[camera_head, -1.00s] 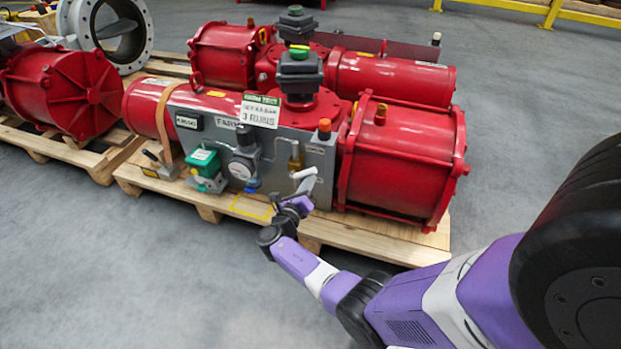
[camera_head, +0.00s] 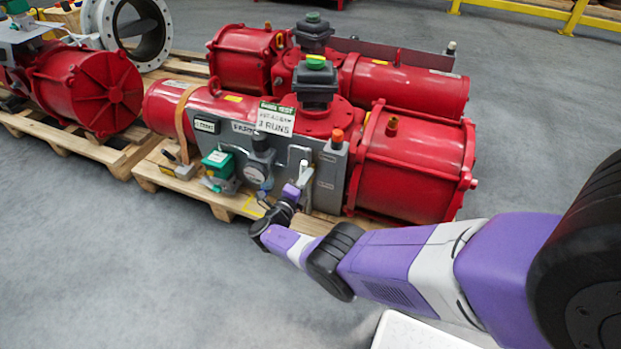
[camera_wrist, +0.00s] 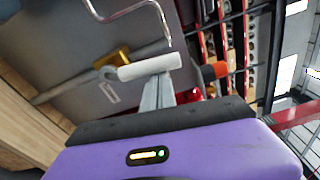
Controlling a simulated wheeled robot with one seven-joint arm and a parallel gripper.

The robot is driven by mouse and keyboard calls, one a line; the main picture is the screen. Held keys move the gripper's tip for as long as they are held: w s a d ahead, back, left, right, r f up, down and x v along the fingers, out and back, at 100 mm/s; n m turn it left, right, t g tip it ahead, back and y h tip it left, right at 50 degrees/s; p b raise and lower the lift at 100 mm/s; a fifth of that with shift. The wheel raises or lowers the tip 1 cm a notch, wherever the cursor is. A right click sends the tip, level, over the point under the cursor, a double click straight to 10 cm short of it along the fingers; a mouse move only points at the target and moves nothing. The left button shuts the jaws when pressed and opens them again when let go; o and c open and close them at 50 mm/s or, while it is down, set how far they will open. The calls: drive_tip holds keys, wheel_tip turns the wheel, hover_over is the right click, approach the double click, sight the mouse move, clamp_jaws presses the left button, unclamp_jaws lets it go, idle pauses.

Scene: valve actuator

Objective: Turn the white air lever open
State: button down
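The white air lever (camera_head: 305,172) is on the front of the grey control panel (camera_head: 328,178) of the near red actuator. In the wrist view the lever (camera_wrist: 150,67) lies crosswise, its left end by a brass valve body (camera_wrist: 112,58) on a grey pipe. My gripper (camera_head: 297,186) is right at the lever. In the wrist view its narrow grey fingers (camera_wrist: 158,90) are close together, and their tips meet the lever's underside in the picture. Whether they touch the lever cannot be told.
An orange cap (camera_wrist: 213,72) is just right of the lever, and a bent metal tube (camera_wrist: 125,12) runs above it. A gauge (camera_head: 257,172) and green box (camera_head: 218,163) are left on the panel. The actuator rests on a wooden pallet (camera_head: 230,203). Open floor (camera_head: 120,270) lies in front.

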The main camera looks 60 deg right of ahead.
drive_tip(key=shift+w+r, duration=0.1)
drive_tip(key=shift+w, duration=0.2)
idle(0.4)
